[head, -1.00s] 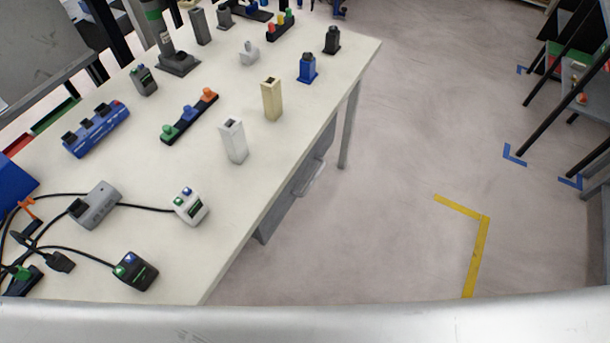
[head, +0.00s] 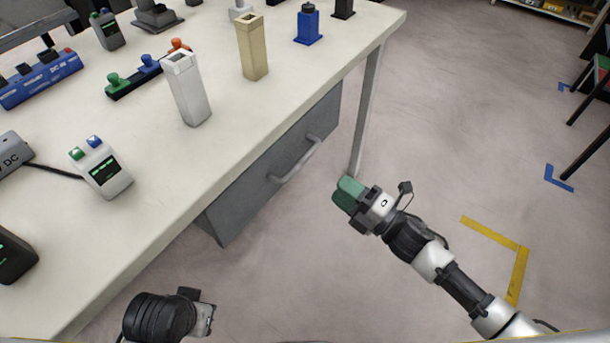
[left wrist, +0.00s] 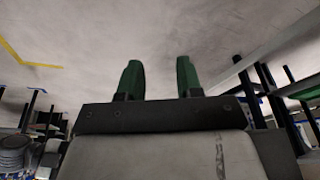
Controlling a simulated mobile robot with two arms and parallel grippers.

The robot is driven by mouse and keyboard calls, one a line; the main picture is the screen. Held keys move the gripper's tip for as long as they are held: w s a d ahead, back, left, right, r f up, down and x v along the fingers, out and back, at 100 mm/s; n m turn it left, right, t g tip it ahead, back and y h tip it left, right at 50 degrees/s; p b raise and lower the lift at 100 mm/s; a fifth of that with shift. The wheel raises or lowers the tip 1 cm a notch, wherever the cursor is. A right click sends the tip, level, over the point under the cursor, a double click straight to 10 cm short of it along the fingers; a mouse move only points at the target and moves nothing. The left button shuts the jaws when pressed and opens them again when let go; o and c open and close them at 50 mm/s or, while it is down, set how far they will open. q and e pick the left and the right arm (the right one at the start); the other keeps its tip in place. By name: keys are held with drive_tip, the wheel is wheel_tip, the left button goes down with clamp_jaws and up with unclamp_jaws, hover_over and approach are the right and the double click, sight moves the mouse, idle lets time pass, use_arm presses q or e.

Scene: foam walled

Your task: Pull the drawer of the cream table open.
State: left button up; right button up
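The cream table (head: 235,140) runs from the lower left to the upper right in the head view. Its grey drawer (head: 245,195) hangs under the near long edge and looks shut. A pale bar handle (head: 297,162) is on the drawer front. My right gripper (head: 347,193) is in front of the drawer, right of the handle and apart from it. Its green fingers overlap in view, so their gap is unclear. My left gripper shows in the left wrist view (left wrist: 158,80) with green fingers apart and nothing between them. In the head view its fingers are hidden.
A table leg (head: 368,110) stands right of the drawer. A white block (head: 187,90), a tan block (head: 252,50) and a white device (head: 101,168) stand on the tabletop.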

sight(300, 161)
drive_tip(key=shift+n+g+y, duration=0.3)
drive_tip(key=shift+n+y, duration=0.2)
drive_tip(key=shift+n, duration=0.1)
drive_tip(key=x, duration=1.1)
drive_tip(key=shift+s+a+r+b, duration=0.25)
drive_tip(key=shift+r+b, duration=0.1)
drive_tip(key=shift+r, duration=0.05)
use_arm(q)
drive_tip(key=shift+v, duration=1.15)
drive_tip(key=shift+s, duration=0.1)
use_arm(e)
clamp_jaws()
